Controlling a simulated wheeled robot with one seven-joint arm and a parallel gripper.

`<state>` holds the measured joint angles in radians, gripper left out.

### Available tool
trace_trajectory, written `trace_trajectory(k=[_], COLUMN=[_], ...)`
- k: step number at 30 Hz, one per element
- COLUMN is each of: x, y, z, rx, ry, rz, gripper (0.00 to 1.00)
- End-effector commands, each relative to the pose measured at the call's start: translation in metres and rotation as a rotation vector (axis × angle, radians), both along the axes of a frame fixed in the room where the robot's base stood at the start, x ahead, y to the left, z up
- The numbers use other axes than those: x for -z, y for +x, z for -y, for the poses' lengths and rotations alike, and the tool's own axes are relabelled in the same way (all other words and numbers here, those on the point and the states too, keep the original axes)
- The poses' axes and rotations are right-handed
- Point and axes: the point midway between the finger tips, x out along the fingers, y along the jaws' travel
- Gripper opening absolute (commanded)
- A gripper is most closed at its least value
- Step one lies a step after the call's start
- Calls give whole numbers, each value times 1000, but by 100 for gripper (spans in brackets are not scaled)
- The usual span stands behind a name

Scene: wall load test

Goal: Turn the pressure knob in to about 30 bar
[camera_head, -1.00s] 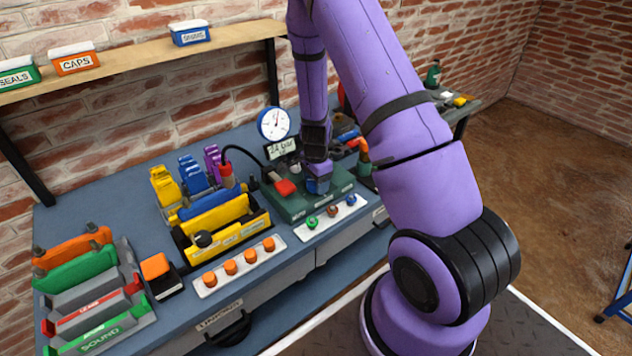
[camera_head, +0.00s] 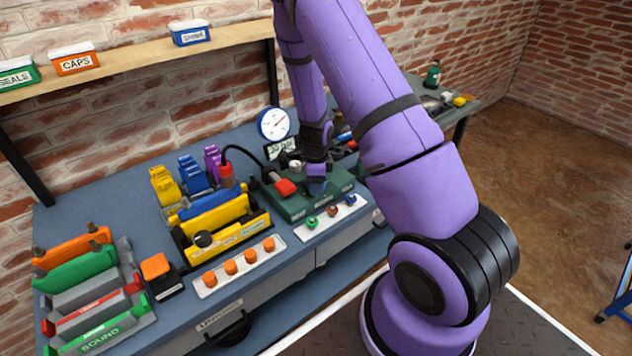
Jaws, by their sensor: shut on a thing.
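My gripper (camera_head: 316,178) points down over the right part of the green test unit (camera_head: 293,208). It is shut on the pressure knob, which is mostly hidden by the fingers; I cannot clearly tell knob from fingertips. The small display (camera_head: 281,148) behind the unit appears to read 30 bar, partly covered at its right side by my arm. The round white gauge (camera_head: 273,123) with a blue rim stands behind it, its needle pointing to the upper right.
A red button (camera_head: 285,187) sits on the unit left of my gripper. A black hose (camera_head: 240,150) arches to a red-topped fitting (camera_head: 226,173). A white strip (camera_head: 333,224) with small coloured knobs lies in front. A yellow and black fixture (camera_head: 222,232) stands left.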

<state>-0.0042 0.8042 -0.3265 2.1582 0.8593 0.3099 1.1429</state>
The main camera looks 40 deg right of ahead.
Motion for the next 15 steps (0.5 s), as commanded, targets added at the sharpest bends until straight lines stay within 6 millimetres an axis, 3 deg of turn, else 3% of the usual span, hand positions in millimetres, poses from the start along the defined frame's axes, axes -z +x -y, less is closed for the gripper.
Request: trace_trajectory(k=[12,13,15], x=[0,0,0], y=[1,1,1], z=[0,0,0], rx=[6,6,5], ry=[-1,-1,-1], rz=[1,1,1], gripper=[37,63,79])
